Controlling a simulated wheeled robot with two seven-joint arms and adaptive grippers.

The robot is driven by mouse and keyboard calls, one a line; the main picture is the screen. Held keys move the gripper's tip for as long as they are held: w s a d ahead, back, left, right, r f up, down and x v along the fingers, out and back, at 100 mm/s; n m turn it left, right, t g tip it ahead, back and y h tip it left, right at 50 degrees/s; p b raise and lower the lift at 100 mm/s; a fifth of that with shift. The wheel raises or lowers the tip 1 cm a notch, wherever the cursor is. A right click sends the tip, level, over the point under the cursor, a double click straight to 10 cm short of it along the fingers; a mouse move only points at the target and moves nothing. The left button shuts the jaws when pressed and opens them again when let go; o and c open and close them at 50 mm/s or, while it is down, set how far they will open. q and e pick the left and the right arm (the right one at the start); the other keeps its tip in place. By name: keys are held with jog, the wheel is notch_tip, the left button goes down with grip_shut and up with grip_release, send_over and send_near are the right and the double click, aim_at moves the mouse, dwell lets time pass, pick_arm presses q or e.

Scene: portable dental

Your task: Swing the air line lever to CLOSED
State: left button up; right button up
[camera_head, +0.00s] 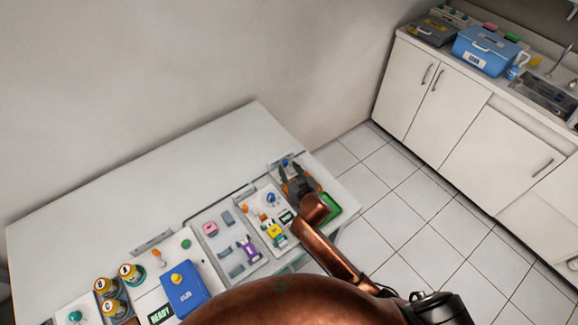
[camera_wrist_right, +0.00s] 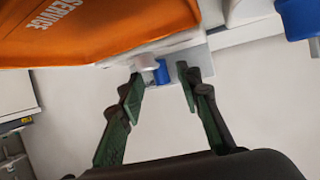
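My right gripper (camera_head: 287,167) reaches over the right end of the long white table, and its fingers are spread. In the right wrist view the gripper (camera_wrist_right: 160,88) shows two green-padded fingers, apart and empty. A small blue part (camera_wrist_right: 162,73) beside a white round piece shows beyond and between the fingertips; it may be the air line lever. In the head view a blue part (camera_head: 285,162) shows by the fingertips. I cannot read a CLOSED mark or tell the lever's position. My left gripper is not in view.
An orange SERVICE panel (camera_wrist_right: 110,30) fills the upper left of the wrist view, close to the fingers. Another blue part (camera_wrist_right: 298,18) is at upper right. The table holds a blue box (camera_head: 186,293), several jars and a green pad (camera_head: 331,204). The table's back left is clear.

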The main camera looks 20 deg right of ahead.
jog(key=shift+x, duration=1.1)
grip_shut()
jog(key=shift+d, duration=0.2)
jog(key=shift+a, duration=0.1)
